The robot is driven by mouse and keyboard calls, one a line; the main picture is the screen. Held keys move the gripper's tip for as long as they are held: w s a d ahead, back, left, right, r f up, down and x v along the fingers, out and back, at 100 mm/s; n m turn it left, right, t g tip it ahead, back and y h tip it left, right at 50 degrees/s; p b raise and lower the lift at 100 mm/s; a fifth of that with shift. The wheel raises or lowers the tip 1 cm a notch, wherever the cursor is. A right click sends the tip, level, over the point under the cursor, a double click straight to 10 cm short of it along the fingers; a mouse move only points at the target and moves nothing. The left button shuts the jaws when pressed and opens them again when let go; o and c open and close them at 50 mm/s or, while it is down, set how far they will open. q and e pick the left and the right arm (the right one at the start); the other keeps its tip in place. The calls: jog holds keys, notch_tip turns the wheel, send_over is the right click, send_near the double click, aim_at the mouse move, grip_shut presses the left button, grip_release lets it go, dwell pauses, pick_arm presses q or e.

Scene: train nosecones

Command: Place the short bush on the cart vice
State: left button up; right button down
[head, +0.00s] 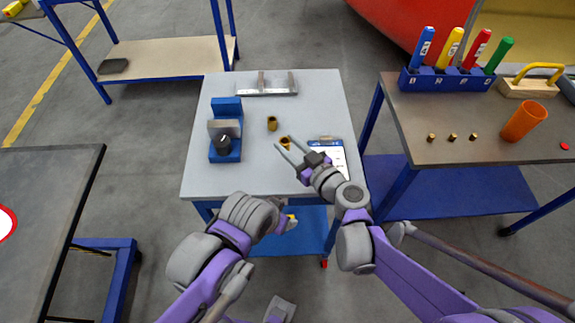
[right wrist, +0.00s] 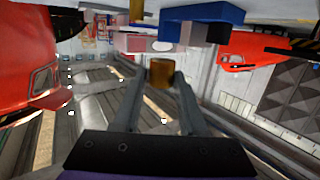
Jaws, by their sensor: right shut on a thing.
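My right gripper (head: 284,142) is shut on a brass-coloured bush (head: 286,143), held between its fingertips over the cart top. The bush also shows between the fingers in the right wrist view (right wrist: 160,74). A second brass bush (head: 272,124) stands on the cart (head: 257,172) just beyond it and looks taller. The blue cart vice (head: 226,149), with a grey jaw block and a dark round knob, sits on the cart's left side, left of my gripper. It also shows in the right wrist view (right wrist: 205,14). My left gripper (head: 287,222) is low at the cart's front, its fingers unclear.
A metal rack (head: 266,89) lies at the cart's back edge. A clipboard (head: 328,158) lies at its right. The right table (head: 478,112) carries a blue marker holder (head: 447,81), an orange cup (head: 524,121) and small brass parts. The cart's front left is clear.

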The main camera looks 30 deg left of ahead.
aim_at(289, 171)
notch_tip(289, 171, down, 9)
jog(key=shift+r+b, duration=0.15)
jog(key=shift+b, duration=0.4)
jog(key=shift+f, duration=0.2)
jog(key=shift+c, duration=2.3)
grip_release()
jog(key=v, duration=1.1)
jog(key=shift+w+r+b, duration=0.2)
jog(key=shift+b, duration=0.2)
jog(key=shift+d, duration=0.1)
